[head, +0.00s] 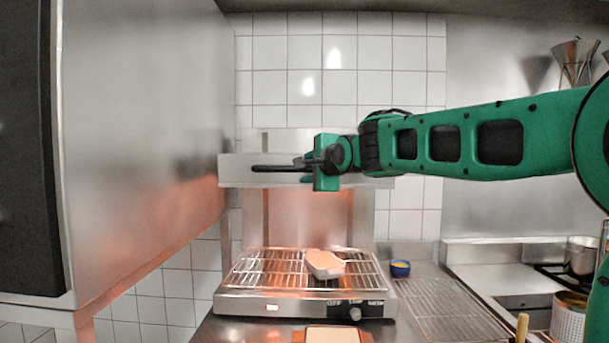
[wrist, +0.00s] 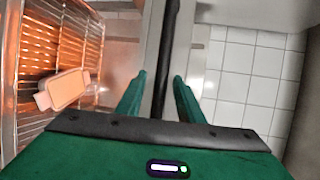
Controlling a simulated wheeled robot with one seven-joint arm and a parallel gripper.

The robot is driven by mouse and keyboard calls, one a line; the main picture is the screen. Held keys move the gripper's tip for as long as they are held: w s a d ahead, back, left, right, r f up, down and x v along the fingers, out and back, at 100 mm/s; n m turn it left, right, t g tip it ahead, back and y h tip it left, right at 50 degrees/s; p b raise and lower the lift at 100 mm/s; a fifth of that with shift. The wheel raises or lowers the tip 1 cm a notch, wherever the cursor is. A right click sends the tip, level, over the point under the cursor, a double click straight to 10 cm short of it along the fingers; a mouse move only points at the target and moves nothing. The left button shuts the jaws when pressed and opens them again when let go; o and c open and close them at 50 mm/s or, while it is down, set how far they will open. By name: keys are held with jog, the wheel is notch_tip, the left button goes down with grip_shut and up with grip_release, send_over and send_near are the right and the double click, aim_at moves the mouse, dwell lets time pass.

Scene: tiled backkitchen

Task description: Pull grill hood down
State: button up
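The grill hood (head: 236,176) is a flat metal slab raised well above the grill (head: 235,302), with a black bar handle (head: 272,168) along its front. My gripper (head: 318,170) is at the handle, near the hood's middle. In the wrist view the handle (wrist: 168,70) runs between the two green fingers of my gripper (wrist: 163,95). The fingers stand apart, with a visible gap on the left side of the bar; the right finger is close to it. My gripper hides part of the handle and hood in the head view.
A pinkish dish (head: 324,264) lies on the grill rack, also in the wrist view (wrist: 65,90). A small blue bowl (head: 400,268) stands right of the grill, by a wire rack (head: 450,310). A large metal cabinet (head: 140,130) bounds the left side. Pots are at right.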

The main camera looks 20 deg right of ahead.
jog(key=shift+w+f, duration=0.1)
jog(key=shift+w, duration=0.55)
jog(key=shift+c, duration=0.3)
